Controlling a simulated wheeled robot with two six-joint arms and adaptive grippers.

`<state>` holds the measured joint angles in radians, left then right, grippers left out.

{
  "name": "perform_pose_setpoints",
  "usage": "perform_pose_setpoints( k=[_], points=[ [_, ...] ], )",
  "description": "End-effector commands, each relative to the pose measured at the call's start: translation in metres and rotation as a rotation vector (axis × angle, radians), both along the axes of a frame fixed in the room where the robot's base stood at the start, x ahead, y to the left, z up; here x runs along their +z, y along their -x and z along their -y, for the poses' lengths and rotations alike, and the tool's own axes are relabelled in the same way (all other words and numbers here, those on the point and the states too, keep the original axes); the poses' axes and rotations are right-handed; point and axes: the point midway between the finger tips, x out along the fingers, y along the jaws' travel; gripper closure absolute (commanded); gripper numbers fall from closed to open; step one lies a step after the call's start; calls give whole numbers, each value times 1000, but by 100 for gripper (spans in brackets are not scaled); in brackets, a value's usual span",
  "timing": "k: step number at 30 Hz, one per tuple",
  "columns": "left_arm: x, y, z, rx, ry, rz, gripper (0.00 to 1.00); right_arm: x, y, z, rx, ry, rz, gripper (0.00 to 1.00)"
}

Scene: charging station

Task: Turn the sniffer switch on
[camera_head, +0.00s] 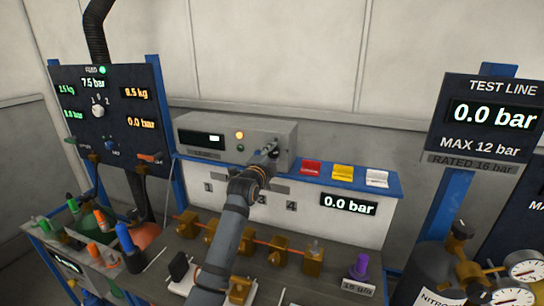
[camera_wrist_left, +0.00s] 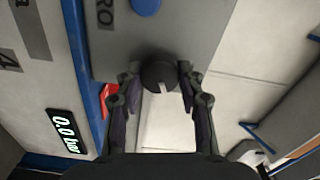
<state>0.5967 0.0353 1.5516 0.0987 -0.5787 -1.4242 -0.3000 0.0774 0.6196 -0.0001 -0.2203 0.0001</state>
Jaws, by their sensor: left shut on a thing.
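The sniffer is a grey box (camera_head: 215,132) with a dark display and a lit orange lamp, standing on a blue-edged shelf. My left arm reaches up to the right part of its front, and my left gripper (camera_head: 271,152) is there. In the left wrist view my left gripper (camera_wrist_left: 160,82) has its two fingers on either side of a round dark knob (camera_wrist_left: 160,72) with a pale mark, and is shut on it. In the head view the gripper mostly hides this knob. My right gripper is in neither view.
Red (camera_head: 311,168), yellow (camera_head: 343,173) and white (camera_head: 377,178) switches sit right of the sniffer on the shelf. A blue button (camera_wrist_left: 146,6) is close to the knob. Below are brass fittings on a bench. A test line panel (camera_head: 487,88) reads 0.0 bar.

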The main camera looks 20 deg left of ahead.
Motion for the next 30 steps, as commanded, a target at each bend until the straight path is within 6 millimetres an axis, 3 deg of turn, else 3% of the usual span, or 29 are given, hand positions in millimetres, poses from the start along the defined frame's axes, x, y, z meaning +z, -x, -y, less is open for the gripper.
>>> perform_pose_setpoints(
  k=[15, 30],
  points=[
    [1, 0, 0, 1, -377, 16, 94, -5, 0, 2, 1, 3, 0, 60],
    [1, 0, 0, 1, -479, 19, 93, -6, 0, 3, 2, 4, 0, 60]
  ],
)
